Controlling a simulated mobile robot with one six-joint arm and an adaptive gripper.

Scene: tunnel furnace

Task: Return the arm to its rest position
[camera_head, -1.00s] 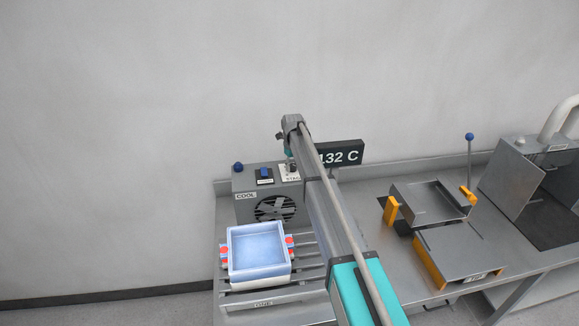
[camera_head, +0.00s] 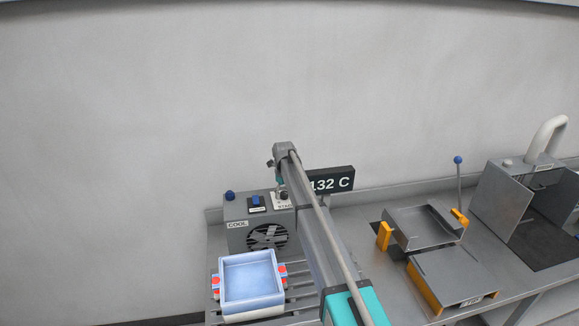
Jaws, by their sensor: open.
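My arm reaches from the bottom of the view up and away over the bench, with its wrist (camera_head: 284,150) in front of the wall. My gripper (camera_head: 281,191) hangs below the wrist, close to the START panel on top of the grey COOL unit (camera_head: 238,208). It is open, but small and partly hidden by the arm, so I cannot tell whether it touches the panel. No object shows in it. A pale blue square tray (camera_head: 250,312) with red side blocks sits on the slatted rack in front of the COOL unit.
A dark display (camera_head: 333,181) reading 132 C stands behind my arm. To the right are an open metal box with orange handles (camera_head: 425,243), a plate with orange sides (camera_head: 453,275), a blue-knobbed lever (camera_head: 458,161) and a grey hood (camera_head: 509,199). The wall above is bare.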

